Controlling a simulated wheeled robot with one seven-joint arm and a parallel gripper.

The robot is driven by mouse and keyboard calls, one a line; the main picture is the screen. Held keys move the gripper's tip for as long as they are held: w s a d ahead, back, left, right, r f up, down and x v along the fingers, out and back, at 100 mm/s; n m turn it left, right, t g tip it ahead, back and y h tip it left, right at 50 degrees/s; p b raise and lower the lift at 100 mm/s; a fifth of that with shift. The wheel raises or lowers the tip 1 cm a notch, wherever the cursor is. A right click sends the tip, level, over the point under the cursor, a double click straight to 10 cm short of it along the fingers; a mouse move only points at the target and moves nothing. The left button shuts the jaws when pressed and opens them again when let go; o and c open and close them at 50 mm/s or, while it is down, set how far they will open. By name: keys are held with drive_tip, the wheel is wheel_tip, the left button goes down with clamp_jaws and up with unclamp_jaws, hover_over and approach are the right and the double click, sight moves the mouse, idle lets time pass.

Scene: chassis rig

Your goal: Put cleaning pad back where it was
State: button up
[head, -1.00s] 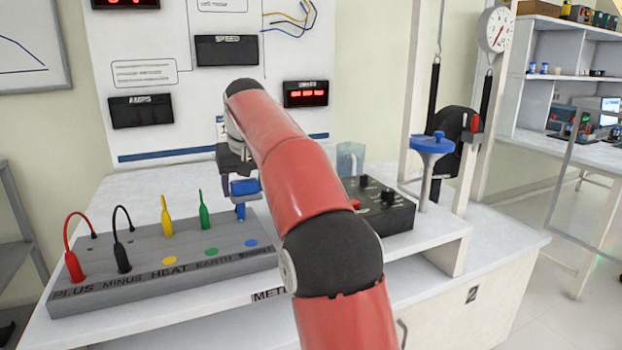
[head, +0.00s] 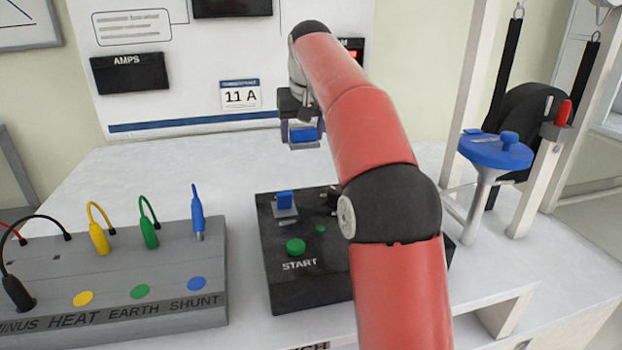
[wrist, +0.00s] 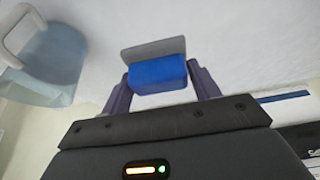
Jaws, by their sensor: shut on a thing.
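My gripper (head: 303,128) is shut on a small blue block with a thin grey plate, which I take to be the cleaning pad (head: 303,136). It holds the pad above the white bench top, behind the black control box. In the wrist view the pad (wrist: 158,75) sits between both fingers of my gripper (wrist: 160,90), its grey plate on the side away from the palm. In the head view the pad appears clear of the surface below.
The grey terminal board (head: 120,280) with coloured plugs stands at left. The black control box (head: 300,270) has a green START button and a blue switch. A blue-topped stand (head: 497,150) is at right. A translucent jug (wrist: 45,60) shows in the wrist view. White bench between is clear.

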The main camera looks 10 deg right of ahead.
drive_tip(key=shift+s+a, duration=0.1)
drive_tip(key=b, duration=0.2)
hover_over(302, 181)
drive_tip(key=s, duration=0.2)
wheel_tip(302, 181, down, 5)
drive_tip(key=shift+w+a+f, duration=0.1)
drive_tip(key=shift+w+f, duration=0.05)
drive_tip(key=shift+f, duration=2.15)
drive_tip(key=shift+f+b, duration=0.3)
drive_tip(key=o, duration=1)
drive_tip(key=v, duration=0.8)
